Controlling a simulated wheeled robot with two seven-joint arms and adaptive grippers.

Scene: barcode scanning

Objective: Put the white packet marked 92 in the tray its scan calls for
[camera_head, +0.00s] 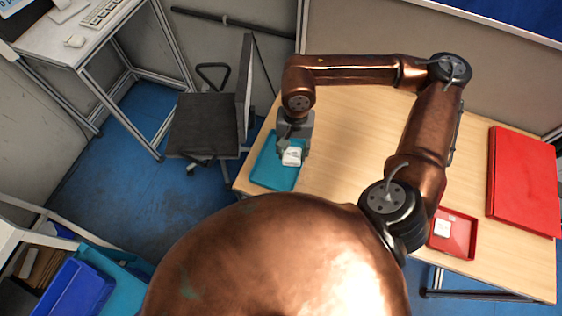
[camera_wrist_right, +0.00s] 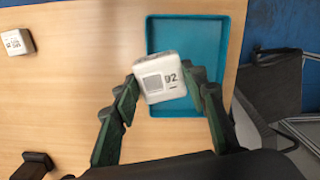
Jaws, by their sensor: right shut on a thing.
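The white packet marked 92 (camera_wrist_right: 163,80) is between the fingers of my right gripper (camera_wrist_right: 162,76), with its black print facing the wrist camera. In the head view the packet (camera_head: 291,157) shows as a small white block below the right gripper (camera_head: 293,147). My right gripper is shut on it, over the near-right part of the teal tray (camera_head: 267,170). In the wrist view the packet covers part of the left edge of the teal tray (camera_wrist_right: 196,38), which looks empty. A red tray (camera_head: 461,238) at the right holds another white packet (camera_head: 442,228). My left gripper is out of view.
Another white packet (camera_wrist_right: 17,42) lies on bare wood in the wrist view. A dark object (camera_wrist_right: 35,164) shows at that view's lower left. A large red box or lid (camera_head: 524,182) lies at the table's right. A black chair (camera_head: 203,125) stands beyond the teal tray.

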